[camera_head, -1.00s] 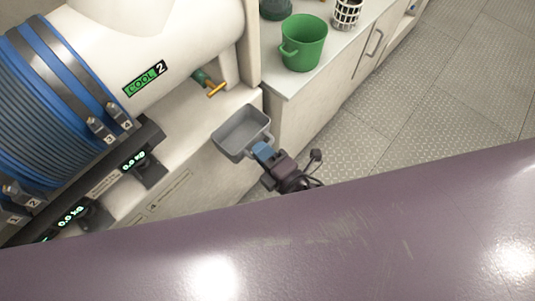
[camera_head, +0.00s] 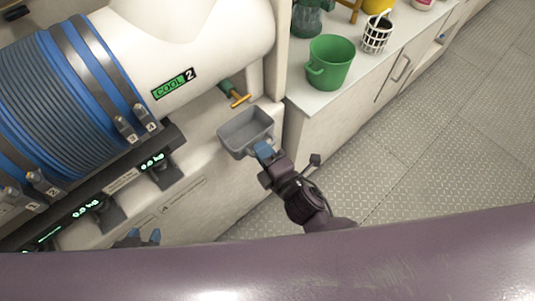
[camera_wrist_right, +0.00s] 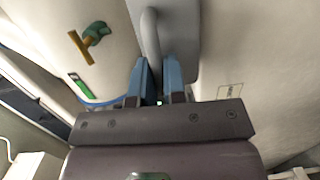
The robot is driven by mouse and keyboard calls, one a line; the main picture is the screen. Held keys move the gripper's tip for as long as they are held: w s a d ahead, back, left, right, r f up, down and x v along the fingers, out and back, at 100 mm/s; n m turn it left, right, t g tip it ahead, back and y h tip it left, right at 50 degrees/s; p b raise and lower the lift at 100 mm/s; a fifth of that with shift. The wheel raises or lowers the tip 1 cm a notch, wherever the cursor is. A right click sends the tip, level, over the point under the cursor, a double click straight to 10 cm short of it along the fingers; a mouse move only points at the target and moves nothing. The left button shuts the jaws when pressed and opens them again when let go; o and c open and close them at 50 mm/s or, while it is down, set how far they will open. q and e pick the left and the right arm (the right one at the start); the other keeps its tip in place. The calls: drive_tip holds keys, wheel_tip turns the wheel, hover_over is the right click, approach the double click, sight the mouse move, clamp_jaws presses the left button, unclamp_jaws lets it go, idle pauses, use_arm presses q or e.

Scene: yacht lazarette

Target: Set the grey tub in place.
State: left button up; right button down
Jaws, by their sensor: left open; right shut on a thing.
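The grey tub (camera_head: 237,141) is a shallow open container, and its inside looks empty. It is at the ledge below the tank's green valve with an orange T-handle (camera_head: 240,99). My right gripper (camera_head: 263,150) is shut on the tub's handle at its near side. In the right wrist view the blue fingers (camera_wrist_right: 159,82) close around the looped grey handle (camera_wrist_right: 150,35), with the tub's wall (camera_wrist_right: 181,32) beyond. I cannot tell whether the tub's base touches the ledge. My left gripper (camera_head: 141,238) is open and empty at the lower left, mostly hidden by the purple surface.
The white tank (camera_head: 220,40) with blue bands fills the upper left, with scale displays (camera_head: 152,162) below it. A counter at the right holds a green bucket (camera_head: 331,65) and a black-and-white basket (camera_head: 376,35). The tread-plate floor (camera_head: 420,150) is clear.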

drive_tip(key=shift+s+a+b+x, duration=0.1)
drive_tip(key=shift+a+x, duration=0.05)
drive_tip(key=shift+x, duration=1)
drive_tip(key=shift+s+a+b+x, duration=0.1)
drive_tip(key=shift+a+x, duration=0.05)
drive_tip(key=shift+x, duration=1)
drive_tip(key=shift+a+b+x, duration=0.1)
drive_tip(key=shift+a+x, duration=0.05)
drive_tip(key=shift+x, duration=1)
drive_tip(key=shift+r+p, duration=0.2)
drive_tip(key=shift+p, duration=0.1)
drive_tip(key=shift+f, duration=0.5)
idle(1.7)
drive_tip(key=c, duration=1.1)
unclamp_jaws()
drive_tip(key=v, duration=1)
drive_tip(key=shift+s+d+p, duration=0.15)
drive_tip(key=shift+s+p, duration=0.2)
drive_tip(key=shift+p, duration=0.05)
drive_tip(key=shift+r, duration=0.1)
